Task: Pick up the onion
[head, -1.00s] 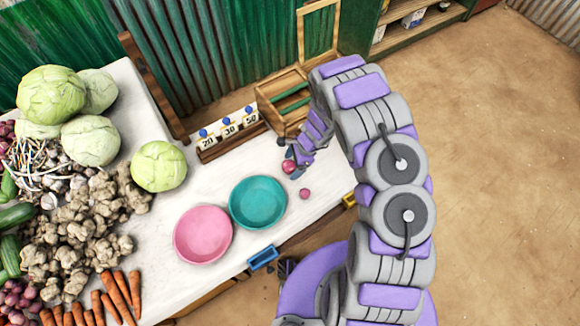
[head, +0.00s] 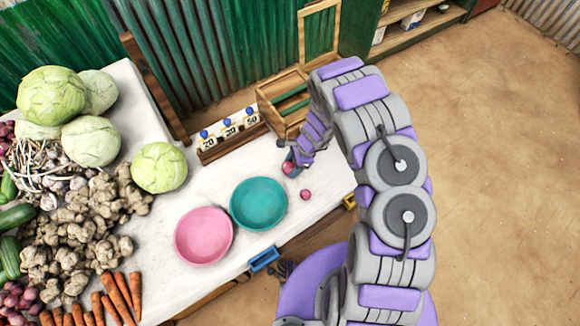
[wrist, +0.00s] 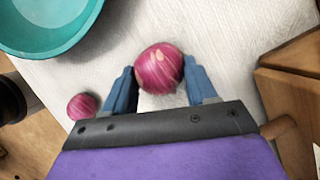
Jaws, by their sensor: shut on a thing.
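A red-purple onion (wrist: 160,68) is between the two blue fingers of my gripper (wrist: 162,84) in the wrist view, with a finger against each side. In the head view the held onion (head: 288,168) shows at the tip of my gripper (head: 290,163), just above or on the white table; the gap beneath it is hard to tell. A second, smaller-looking onion (head: 305,194) lies loose on the table, and it also shows at the lower left in the wrist view (wrist: 82,106).
A teal bowl (head: 258,204) and a pink bowl (head: 204,236) stand left of my gripper. A wooden box (head: 283,98) and a numbered weight rack (head: 230,133) stand behind. Cabbages (head: 160,167), ginger and carrots fill the left side of the white table (head: 225,173).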

